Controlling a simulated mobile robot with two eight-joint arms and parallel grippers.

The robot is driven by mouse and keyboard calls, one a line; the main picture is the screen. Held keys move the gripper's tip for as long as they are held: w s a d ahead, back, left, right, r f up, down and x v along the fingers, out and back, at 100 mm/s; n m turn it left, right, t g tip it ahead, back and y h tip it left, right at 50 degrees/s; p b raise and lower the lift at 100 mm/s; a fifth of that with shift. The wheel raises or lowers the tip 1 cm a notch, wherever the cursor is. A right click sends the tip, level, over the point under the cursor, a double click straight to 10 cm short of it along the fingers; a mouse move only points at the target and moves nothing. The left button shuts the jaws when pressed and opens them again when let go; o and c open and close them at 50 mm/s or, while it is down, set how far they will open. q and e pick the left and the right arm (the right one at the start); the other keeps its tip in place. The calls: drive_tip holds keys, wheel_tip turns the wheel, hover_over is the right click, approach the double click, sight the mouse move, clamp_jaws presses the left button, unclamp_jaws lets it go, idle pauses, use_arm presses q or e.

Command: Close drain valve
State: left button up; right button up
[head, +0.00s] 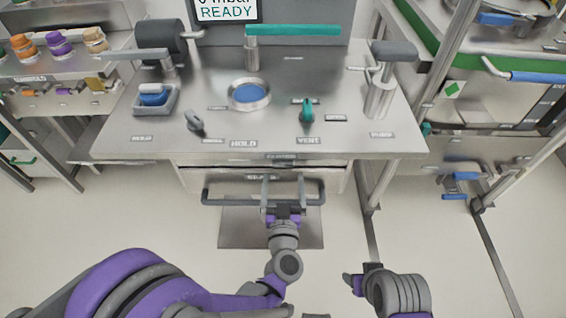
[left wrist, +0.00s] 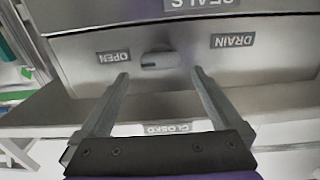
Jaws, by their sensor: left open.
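The drain valve (left wrist: 158,60) shows in the left wrist view as a small grey handle lying flat across the picture on a grey panel. An OPEN label (left wrist: 112,56) is to its left, a DRAIN label (left wrist: 233,41) to its right and a CLOSED label (left wrist: 168,128) below it. My left gripper (left wrist: 160,76) is open and empty, its fingertips on either side of the handle, with no clear contact. In the head view my left gripper (head: 283,180) is at the front of the bench. My right gripper (head: 354,284) is low, away from the bench; its jaw state is unclear.
A dark bar handle (head: 225,202) spans the bench front around my left gripper. The steel bench top (head: 270,120) carries a blue-bottomed dish (head: 249,94), a teal vent knob (head: 307,112) and a grey hold knob (head: 195,122). Metal racks stand left and right.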

sight(283, 166)
use_arm(q)
drive_tip(key=w, duration=0.6)
drive_tip(key=shift+w, duration=0.4)
drive_tip(key=c, duration=1.2)
drive_tip(key=shift+c, duration=0.2)
